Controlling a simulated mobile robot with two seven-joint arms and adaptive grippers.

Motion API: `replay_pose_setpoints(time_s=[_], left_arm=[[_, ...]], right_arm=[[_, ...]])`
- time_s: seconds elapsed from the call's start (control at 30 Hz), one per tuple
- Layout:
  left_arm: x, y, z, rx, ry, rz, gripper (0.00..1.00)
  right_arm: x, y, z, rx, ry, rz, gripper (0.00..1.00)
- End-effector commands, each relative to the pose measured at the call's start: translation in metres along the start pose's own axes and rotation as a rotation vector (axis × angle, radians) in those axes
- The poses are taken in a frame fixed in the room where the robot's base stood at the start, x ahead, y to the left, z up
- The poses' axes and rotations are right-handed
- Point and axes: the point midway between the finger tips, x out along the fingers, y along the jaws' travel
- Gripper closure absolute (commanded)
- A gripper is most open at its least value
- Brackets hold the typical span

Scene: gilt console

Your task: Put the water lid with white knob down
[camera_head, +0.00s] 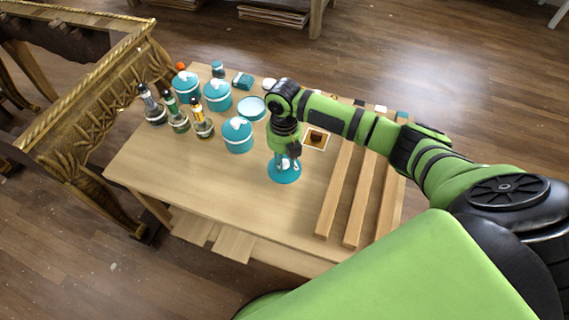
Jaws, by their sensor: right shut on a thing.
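The teal lid with a white knob (284,175) is low over the wooden table (218,203), in front of the teal pots. My right gripper (285,163) points down from above and is shut on the lid's knob, which its fingers partly hide. I cannot tell whether the lid touches the tabletop. My left gripper is not in view.
Lidded teal pots (238,136) and a teal dish (252,108) stand behind on the left. Several bottles (202,120) stand at the left edge. Wooden bars (334,192) lie at the right. The front left tabletop is clear. A gilt console (75,100) stands left.

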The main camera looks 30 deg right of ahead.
Motion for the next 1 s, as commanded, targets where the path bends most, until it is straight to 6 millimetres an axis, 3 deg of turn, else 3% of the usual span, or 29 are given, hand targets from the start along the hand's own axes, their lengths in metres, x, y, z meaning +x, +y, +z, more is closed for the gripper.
replay_pose_setpoints(time_s=[0.17, 0.53, 0.57, 0.6, 0.63, 1.0], left_arm=[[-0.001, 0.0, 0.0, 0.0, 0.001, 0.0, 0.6], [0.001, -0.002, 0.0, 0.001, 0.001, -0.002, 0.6], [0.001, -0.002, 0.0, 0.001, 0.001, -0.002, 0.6], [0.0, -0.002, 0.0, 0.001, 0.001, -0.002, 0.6], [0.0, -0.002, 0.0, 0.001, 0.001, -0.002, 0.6], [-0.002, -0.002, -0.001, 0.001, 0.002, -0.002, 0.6]], right_arm=[[0.021, 0.0, 0.001, 0.0, 0.001, 0.0, 0.99], [0.026, 0.0, 0.002, 0.0, 0.0, 0.0, 1.0], [0.026, 0.0, 0.002, 0.0, 0.0, 0.0, 0.71], [0.025, 0.0, 0.002, 0.0, 0.0, 0.0, 0.55], [0.025, 0.0, 0.002, 0.0, 0.0, 0.0, 0.51], [0.021, 0.0, 0.001, -0.001, -0.001, 0.001, 0.51]])
